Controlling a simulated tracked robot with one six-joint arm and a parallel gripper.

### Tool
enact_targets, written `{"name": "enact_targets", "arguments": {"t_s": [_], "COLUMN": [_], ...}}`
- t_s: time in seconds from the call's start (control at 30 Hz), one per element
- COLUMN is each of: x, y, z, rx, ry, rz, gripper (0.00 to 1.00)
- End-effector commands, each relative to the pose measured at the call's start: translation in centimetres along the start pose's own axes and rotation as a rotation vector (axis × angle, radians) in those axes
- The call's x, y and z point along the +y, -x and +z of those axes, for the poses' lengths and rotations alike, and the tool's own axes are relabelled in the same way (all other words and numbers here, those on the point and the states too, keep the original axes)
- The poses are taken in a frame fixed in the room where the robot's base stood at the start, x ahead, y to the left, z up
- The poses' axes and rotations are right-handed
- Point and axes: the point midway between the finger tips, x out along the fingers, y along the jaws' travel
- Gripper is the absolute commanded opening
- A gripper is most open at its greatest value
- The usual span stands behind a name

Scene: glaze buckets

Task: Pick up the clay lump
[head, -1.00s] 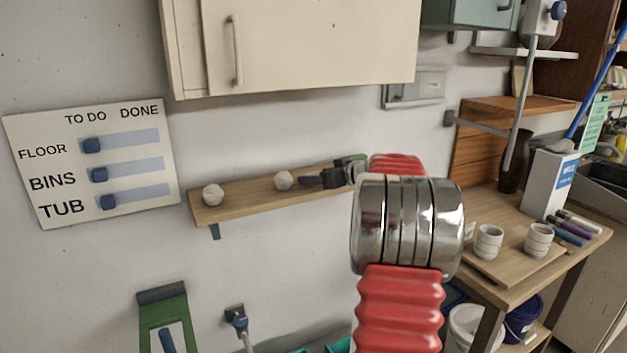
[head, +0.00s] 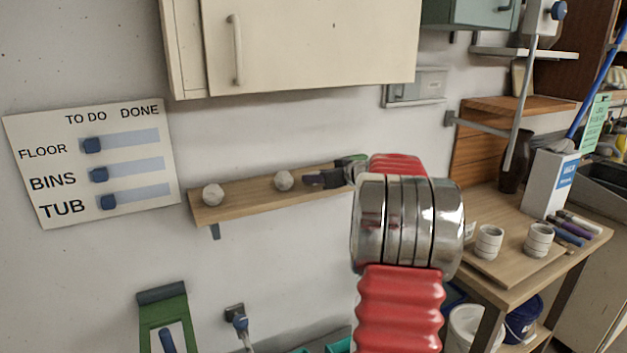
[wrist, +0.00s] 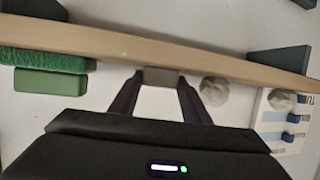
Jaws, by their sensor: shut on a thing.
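My gripper (wrist: 158,79) is shut on a small grey-brown block-like lump (wrist: 160,77), held between the fingertips at the shelf edge in the wrist view. I cannot tell if the lump still touches the shelf. In the head view my gripper (head: 313,180) is over the right part of the wall shelf, and the held lump cannot be made out. A pale, faceted round lump (head: 284,180) sits just left of the gripper; it also shows in the wrist view (wrist: 214,90). A second pale lump (head: 213,194) sits near the shelf's left end.
The wooden shelf (head: 245,196) is fixed to the wall below a cream cupboard (head: 310,45). A green block (wrist: 50,81) and a green textured pad (wrist: 45,61) lie left of the gripper in the wrist view. A chore board (head: 90,160) hangs at left.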

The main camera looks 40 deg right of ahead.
Motion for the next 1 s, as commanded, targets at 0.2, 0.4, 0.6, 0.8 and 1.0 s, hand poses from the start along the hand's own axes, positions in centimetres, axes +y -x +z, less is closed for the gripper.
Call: {"name": "enact_targets", "arguments": {"t_s": [0.2, 0.4, 0.6, 0.8, 1.0], "x": [0.0, 0.0, 0.0, 0.0, 0.0], "y": [0.0, 0.3, 1.2, 2.5, 3.3], "z": [0.0, -0.8, -3.3, -6.7, -8.9], "rx": [0.000, 0.001, 0.003, 0.002, 0.001], "ry": [0.000, 0.001, 0.004, 0.004, 0.002], "rz": [0.000, 0.000, 0.001, 0.001, 0.001], "gripper": [0.19, 0.19, 0.19, 0.19, 0.19]}}
